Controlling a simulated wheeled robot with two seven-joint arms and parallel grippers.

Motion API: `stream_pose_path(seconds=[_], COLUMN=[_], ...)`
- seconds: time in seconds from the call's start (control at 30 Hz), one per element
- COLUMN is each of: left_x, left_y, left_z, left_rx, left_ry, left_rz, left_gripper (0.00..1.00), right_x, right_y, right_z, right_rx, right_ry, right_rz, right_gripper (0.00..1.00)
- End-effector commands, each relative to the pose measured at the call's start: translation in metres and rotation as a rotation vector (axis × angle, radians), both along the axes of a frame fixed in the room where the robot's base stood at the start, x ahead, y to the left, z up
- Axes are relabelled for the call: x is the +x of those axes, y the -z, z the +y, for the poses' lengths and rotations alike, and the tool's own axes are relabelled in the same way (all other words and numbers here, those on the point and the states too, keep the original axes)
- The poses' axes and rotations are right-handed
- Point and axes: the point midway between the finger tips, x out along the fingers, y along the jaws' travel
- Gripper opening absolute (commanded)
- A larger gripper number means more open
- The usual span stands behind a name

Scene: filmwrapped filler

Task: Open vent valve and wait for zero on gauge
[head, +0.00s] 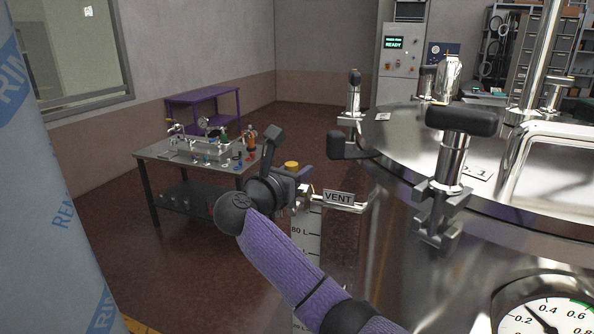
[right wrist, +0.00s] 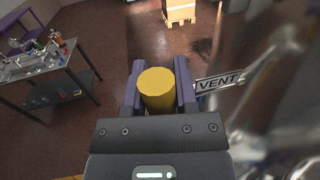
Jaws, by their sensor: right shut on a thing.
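The vent valve has a yellow knob (head: 291,166) and sits on a thin pipe at the side of the steel tank. The VENT label (head: 339,198) hangs beside it. My right gripper (head: 297,178) is shut on the yellow knob. In the right wrist view the knob (right wrist: 157,90) lies between the two purple-grey fingers. The pressure gauge (head: 548,318) is at the bottom right, partly cut off by the frame. Its dark needle points up-left, between 0.2 and 0.4. My left gripper is not in view.
The steel tank (head: 395,235) with lid clamps fills the right. A light blue wrapped column (head: 45,200) stands close at left. A workbench (head: 150,150) with small parts stands behind. A level scale (head: 305,240) runs below the valve. Floor between bench and tank is clear.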

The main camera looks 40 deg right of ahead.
Motion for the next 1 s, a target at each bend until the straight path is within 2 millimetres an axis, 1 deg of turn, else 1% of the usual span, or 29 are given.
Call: stream_pose_path(seconds=[0.67,0.87,1.0], left_x=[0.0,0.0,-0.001], left_y=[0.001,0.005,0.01], left_z=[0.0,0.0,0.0], left_rx=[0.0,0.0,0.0], left_ry=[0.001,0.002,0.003], left_rz=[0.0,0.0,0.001], left_gripper=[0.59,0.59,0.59], right_x=[0.001,0.005,0.011], right_y=[0.001,0.002,0.004], right_z=[0.0,0.003,0.006], right_rx=[-0.001,-0.026,-0.065], right_ry=[-0.001,-0.001,0.0], right_rz=[0.005,0.057,0.138], right_gripper=[0.0,0.0,0.0])
